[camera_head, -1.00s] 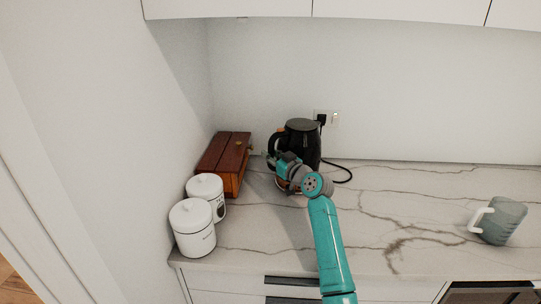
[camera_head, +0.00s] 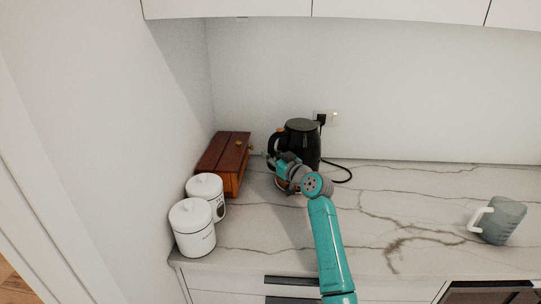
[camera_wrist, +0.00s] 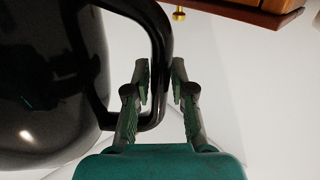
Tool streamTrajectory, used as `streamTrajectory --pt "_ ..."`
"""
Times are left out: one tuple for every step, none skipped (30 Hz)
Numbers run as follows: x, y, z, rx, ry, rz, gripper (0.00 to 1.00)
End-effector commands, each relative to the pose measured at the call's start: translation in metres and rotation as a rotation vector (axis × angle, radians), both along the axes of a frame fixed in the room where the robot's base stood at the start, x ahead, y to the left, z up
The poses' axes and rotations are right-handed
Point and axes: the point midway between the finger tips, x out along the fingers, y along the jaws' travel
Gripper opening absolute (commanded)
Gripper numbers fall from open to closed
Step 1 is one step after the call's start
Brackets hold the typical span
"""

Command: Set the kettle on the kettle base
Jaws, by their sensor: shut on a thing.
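The black kettle (camera_head: 303,140) stands upright near the back wall of the counter, its handle (camera_head: 273,145) toward the left. My gripper (camera_head: 275,161) is at the handle's lower left side, with my arm reaching in from the front. In the wrist view, my gripper (camera_wrist: 159,85) is shut on the kettle handle (camera_wrist: 160,45), with one finger on each side of its lower part, and the glossy kettle body (camera_wrist: 45,95) fills the left. The kettle base is mostly hidden behind my arm and the kettle; I cannot tell whether the kettle rests fully on it.
A wooden box (camera_head: 223,161) stands close to the left of the kettle. Two white canisters, a rear one (camera_head: 206,190) and a front one (camera_head: 193,228), stand at the front left. A black cord (camera_head: 340,166) runs to a wall socket (camera_head: 333,118). A grey-green mug (camera_head: 502,221) is far right; the counter between is clear.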

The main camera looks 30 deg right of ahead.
Motion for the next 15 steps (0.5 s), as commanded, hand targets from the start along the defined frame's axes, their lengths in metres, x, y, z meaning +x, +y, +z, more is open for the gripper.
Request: streamTrajectory --pt "-0.0001 -0.0004 0.0022 -0.003 -0.004 -0.001 0.0" --pt "-0.0001 -0.0004 0.0019 -0.003 -0.004 -0.001 0.0" --pt "-0.0001 -0.0005 0.0014 -0.003 -0.004 -0.001 0.0" --pt "-0.0001 -0.0005 0.0011 -0.003 -0.004 -0.001 0.0" --pt "-0.0001 -0.0005 0.0008 -0.003 -0.004 -0.001 0.0" --pt "-0.0001 -0.0005 0.0004 -0.003 -0.004 -0.001 0.0" --pt "0.0 -0.0005 0.0001 -0.003 -0.004 -0.001 0.0" --pt "0.0 -0.0005 -0.0002 -0.003 -0.004 -0.001 0.0" --pt "0.0001 -0.0005 -0.0005 -0.003 -0.004 -0.001 0.0" --pt "0.0 -0.0004 -0.0008 -0.002 -0.004 -0.001 0.0" --pt "0.0 -0.0004 -0.0011 -0.002 -0.004 -0.001 0.0" --pt "0.0 -0.0005 -0.0015 -0.002 -0.003 -0.001 0.0" --pt "0.0 -0.0005 -0.0018 -0.002 -0.003 -0.001 0.0" --pt "0.0 -0.0005 -0.002 -0.002 -0.003 -0.001 0.0" --pt "0.0 -0.0005 -0.0024 -0.002 -0.003 -0.001 0.0"
